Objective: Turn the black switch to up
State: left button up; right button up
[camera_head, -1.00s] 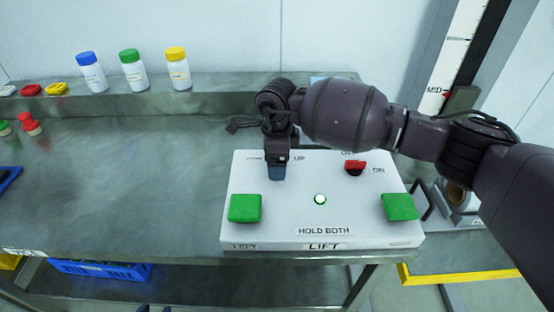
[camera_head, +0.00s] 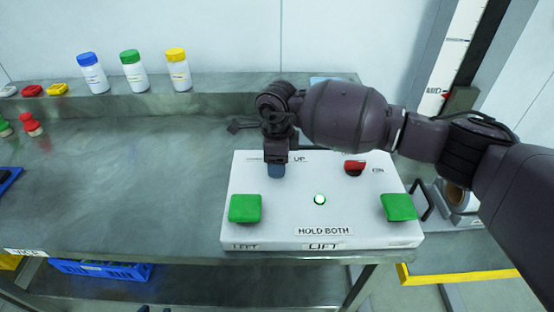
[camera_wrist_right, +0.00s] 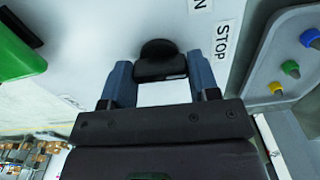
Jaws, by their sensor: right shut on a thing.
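The black switch (camera_wrist_right: 158,60) shows in the right wrist view, on the white face of the control box (camera_head: 290,218). My right gripper (camera_wrist_right: 160,76) has its two blue fingers on either side of the switch, shut on it. In the head view my right gripper (camera_head: 276,170) points down at the upper left of the box, beside the "UP" label, and hides the switch. I cannot tell the switch's exact setting. My left gripper is not in view.
The box also carries a left green button (camera_head: 245,208), a right green button (camera_head: 399,206), a red knob (camera_head: 355,167) and a lit lamp (camera_head: 320,199). Three capped bottles (camera_head: 134,75) stand on the back shelf. The bench left of the box is largely clear.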

jog(key=m+p, duration=0.1)
jog(key=m, duration=0.1)
jog(key=shift+r+m, duration=0.15)
jog(key=shift+m, duration=0.25)
jog(key=shift+m+p, duration=0.75)
jog(key=shift+m, duration=0.45)
jog(key=shift+m+p, duration=0.3)
jog(key=shift+m, duration=0.4)
jog(key=shift+m+p, duration=0.35)
jog(key=shift+m, duration=0.65)
jog(key=o, duration=0.9)
